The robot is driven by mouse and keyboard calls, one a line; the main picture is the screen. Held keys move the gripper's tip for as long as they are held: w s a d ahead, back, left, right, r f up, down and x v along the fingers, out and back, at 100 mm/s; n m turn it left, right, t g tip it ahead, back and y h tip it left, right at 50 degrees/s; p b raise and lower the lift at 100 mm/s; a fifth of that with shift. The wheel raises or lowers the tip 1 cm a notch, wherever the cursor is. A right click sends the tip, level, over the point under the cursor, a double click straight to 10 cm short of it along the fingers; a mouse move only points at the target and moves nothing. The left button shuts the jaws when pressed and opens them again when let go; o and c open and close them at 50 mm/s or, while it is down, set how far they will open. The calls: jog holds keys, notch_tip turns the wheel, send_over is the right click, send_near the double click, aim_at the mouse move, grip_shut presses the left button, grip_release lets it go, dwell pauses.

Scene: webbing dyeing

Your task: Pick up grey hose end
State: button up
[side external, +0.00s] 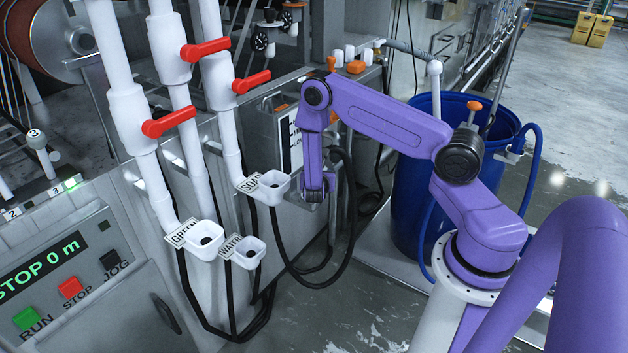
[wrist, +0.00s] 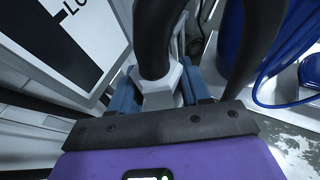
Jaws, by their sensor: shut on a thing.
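A thick dark hose (wrist: 157,35) rises from that end, and another dark length of hose runs past on the right. In the side view I cannot make out the hose end itself. A dark hose (side external: 350,215) loops down just right of the gripper.
A blue drum (side external: 412,190) with a blue hose stands behind my arm. Dark hoses hang below the funnels. Open wet floor (side external: 375,310) lies in front.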

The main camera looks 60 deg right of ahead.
jog(key=s+a+r, duration=0.3)
jog(key=s+r, duration=0.1)
jog(key=s, duration=0.3)
notch_tip(320, 180, up, 21)
jog(key=s, duration=0.1)
jog(key=s+a+f+m+g, duration=0.5)
jog(key=s+f+m+g, duration=0.2)
jog(key=s+m+g, duration=0.45)
jog(key=a+f+m+g+y, duration=0.3)
jog(key=a+m+g+y, duration=0.6)
jog(key=a+m+y, duration=0.3)
jog(key=w+a+r+m+t+y, duration=0.2)
jog(key=w+a+m+t+y, duration=0.15)
jog(key=a+m+y, duration=0.35)
jog(key=w+a+r+m+t+y, duration=0.25)
jog(key=w+a+m+y, duration=0.2)
jog(key=a, duration=0.45)
jog(key=w+a+r+m+t+y, duration=0.1)
jog(key=w+a+r+m+t, duration=0.2)
jog(key=w+m+t, duration=0.25)
jog(key=w+a+r+m+t, duration=0.2)
jog(key=w+a+m+t, duration=0.1)
jog(key=w+m+t, duration=0.3)
jog(key=shift+n, duration=0.75)
jog(key=shift+w+f, duration=0.2)
jog(key=shift+f, duration=1.75)
jog(key=shift+w+f, duration=0.2)
jog(key=shift+f, duration=1.7)
jog(key=shift+w+f, duration=0.2)
jog(key=shift+f, duration=1.75)
